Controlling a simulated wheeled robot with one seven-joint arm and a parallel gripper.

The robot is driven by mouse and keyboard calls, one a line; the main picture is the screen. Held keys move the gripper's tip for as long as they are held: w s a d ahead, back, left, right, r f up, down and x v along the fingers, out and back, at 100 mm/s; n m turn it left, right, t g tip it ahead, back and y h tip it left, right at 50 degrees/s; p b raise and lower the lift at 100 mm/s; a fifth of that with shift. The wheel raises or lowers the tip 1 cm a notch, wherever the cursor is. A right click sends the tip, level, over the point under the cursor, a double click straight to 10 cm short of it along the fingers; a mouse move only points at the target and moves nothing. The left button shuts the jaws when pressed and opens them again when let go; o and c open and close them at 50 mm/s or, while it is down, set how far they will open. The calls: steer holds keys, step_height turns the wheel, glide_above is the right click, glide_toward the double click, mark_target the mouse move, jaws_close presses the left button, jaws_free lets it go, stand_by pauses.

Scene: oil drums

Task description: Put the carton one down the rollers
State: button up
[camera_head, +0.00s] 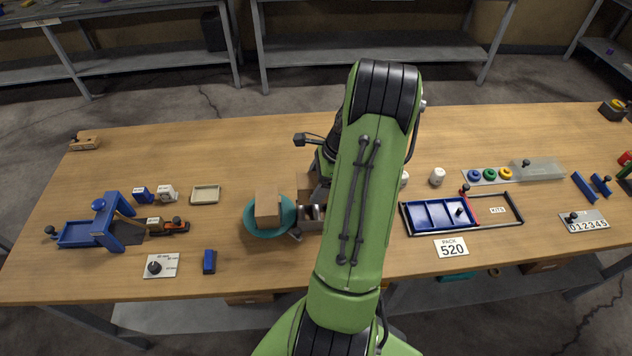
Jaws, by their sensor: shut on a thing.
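A brown carton (267,208) shows at the left side of my gripper, over a round teal plate (262,232). Another brown box-like piece (305,186) shows just behind my gripper, partly hidden by the arm. My gripper (298,214) is low over the table at the plate's right edge, shut on a carton; its fingertips are mostly hidden, and I cannot tell whether the carton touches the plate. At the left, a blue gate (112,222) stands over a dark sloping strip (129,233), with a blue tray (78,234) at its left end. I cannot make out separate rollers.
A blue divided tray (438,215) is right of my arm. The table's back middle is clear.

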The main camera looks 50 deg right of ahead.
steer(key=shift+s+a+f+b, duration=0.3)
steer(key=shift+s+a+b, duration=0.1)
steer(key=shift+b, duration=0.1)
steer(key=shift+f+b, duration=0.35)
steer(key=shift+b, duration=0.05)
steer(key=shift+w+d+f+b, duration=0.15)
steer(key=shift+w+f+b, duration=0.05)
steer(key=shift+f+b, duration=0.65)
steer(key=shift+s+f+b, duration=0.1)
steer(key=shift+f+b, duration=0.65)
steer(key=shift+f, duration=0.75)
steer(key=shift+r, duration=0.1)
